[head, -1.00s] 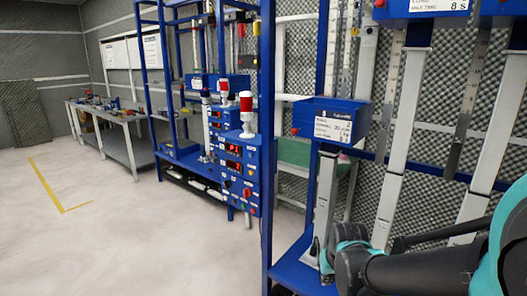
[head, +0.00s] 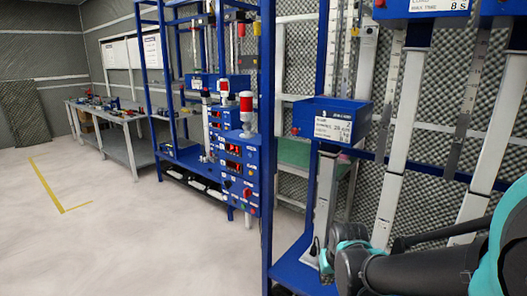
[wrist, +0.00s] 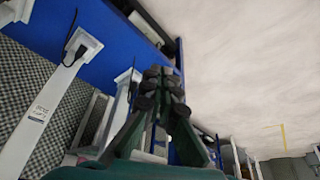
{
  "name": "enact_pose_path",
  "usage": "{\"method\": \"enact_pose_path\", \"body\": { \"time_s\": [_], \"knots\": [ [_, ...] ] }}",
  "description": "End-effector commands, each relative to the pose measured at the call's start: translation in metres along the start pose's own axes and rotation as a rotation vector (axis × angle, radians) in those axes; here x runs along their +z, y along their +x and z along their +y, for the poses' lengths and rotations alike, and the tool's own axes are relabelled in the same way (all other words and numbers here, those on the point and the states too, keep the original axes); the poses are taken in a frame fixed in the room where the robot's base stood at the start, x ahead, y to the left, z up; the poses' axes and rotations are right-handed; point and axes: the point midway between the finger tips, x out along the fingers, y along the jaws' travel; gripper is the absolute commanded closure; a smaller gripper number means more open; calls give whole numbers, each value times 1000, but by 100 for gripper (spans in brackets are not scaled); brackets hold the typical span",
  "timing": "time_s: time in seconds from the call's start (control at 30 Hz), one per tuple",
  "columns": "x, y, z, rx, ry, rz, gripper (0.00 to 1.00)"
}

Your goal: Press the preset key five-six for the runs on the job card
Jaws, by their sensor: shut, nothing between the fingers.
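In the head view a blue control panel (head: 237,168) stands on the blue rack left of the near post. It carries red lit displays (head: 233,149), small keys and a red knob; the key labels are too small to read. A red-and-white beacon (head: 246,108) sits on top. My gripper (wrist: 161,92) is shut and empty in the wrist view, apart from the panel. In the head view the fingers are not clearly visible.
A blue rack post (head: 266,150) stands between the panel and my arm. Grey benches (head: 118,140) with small items line the left back, under white wall sheets (head: 114,54). The pale floor (head: 130,235) with a yellow line (head: 46,184) is clear at the left.

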Motion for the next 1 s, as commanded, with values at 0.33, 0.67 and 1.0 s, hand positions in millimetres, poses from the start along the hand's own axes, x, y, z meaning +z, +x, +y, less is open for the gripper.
{"method": "enact_pose_path", "body": {
  "time_s": [0.33, 0.67, 1.0],
  "knots": [
    [-22, 0, -14, -40, -14, 54, 100],
    [-133, -12, -94, -252, -39, 336, 100],
    [-247, -49, -190, -500, 29, 658, 100]
  ]
}}
